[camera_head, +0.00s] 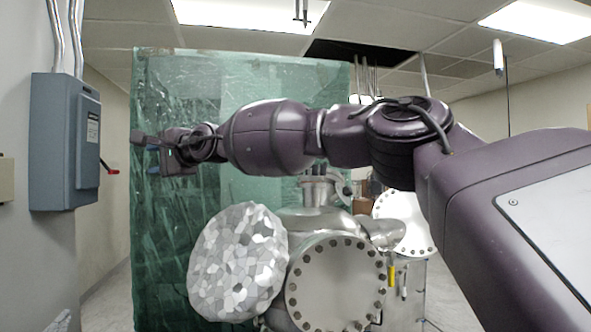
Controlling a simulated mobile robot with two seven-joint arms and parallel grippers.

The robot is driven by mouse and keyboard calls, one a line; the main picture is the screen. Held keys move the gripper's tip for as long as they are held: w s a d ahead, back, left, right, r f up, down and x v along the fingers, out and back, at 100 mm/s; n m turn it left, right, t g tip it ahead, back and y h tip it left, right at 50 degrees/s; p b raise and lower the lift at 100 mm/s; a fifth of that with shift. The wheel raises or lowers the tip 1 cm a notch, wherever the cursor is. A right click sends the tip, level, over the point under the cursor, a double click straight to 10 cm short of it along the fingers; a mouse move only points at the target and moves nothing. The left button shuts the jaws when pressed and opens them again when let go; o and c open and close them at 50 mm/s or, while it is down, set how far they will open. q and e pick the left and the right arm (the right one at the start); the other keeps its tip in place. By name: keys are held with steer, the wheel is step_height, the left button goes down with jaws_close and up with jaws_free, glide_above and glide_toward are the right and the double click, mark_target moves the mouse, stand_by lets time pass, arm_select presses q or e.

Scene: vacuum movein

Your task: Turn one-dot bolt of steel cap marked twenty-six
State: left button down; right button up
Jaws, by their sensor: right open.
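A round steel cap (335,283) ringed with dark bolts faces me on the vacuum chamber at the lower middle. A second bolted steel cap (404,222) sits behind it to the right, partly hidden by my right arm. I cannot read a number or dots on either cap, so I cannot tell which is marked twenty-six. My right arm reaches across the view from the right, above the chamber. My right gripper (146,154) is at the far left end of it, open and empty, well up and left of both caps. My left gripper is out of view.
A large grey patchwork disc (238,262) stands left of the front cap, close to its edge. A green translucent sheet (165,245) hangs behind. A grey electrical box (65,140) with a red-tipped lever is on the left wall. A pipe neck (318,190) rises from the chamber under my arm.

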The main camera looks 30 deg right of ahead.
steer(key=d+r+m+t+h, duration=0.35)
steer(key=m+t+h, duration=0.2)
steer(key=m, duration=0.55)
steer(key=d+r+m+t+h, duration=0.2)
steer(key=d+m+t+h, duration=0.2)
steer(key=m+h, duration=0.5)
steer(key=s+d+f+m+g+h, duration=0.4)
steer(key=s+d+m+g+h, duration=0.2)
steer(key=m+g, duration=0.3)
steer(key=s+d+f+m+g+h, duration=0.3)
steer(key=s+d+m+g+h, duration=0.3)
steer(key=m, duration=0.4)
steer(key=shift+g, duration=0.65)
steer(key=p+x, duration=0.1)
steer(key=x, duration=0.1)
steer(key=p+x, duration=0.2)
steer(key=x, duration=0.1)
steer(key=p+x, duration=0.2)
steer(key=x, duration=0.1)
steer(key=shift+w+r, duration=0.1)
steer(key=shift+w, duration=0.35)
steer(key=shift+w+d+p, duration=0.1)
steer(key=shift+d+p, duration=0.2)
steer(key=shift+p, duration=0.25)
steer(key=shift+x, duration=0.9)
steer(key=shift+w+d, duration=0.1)
steer(key=shift+d, duration=0.25)
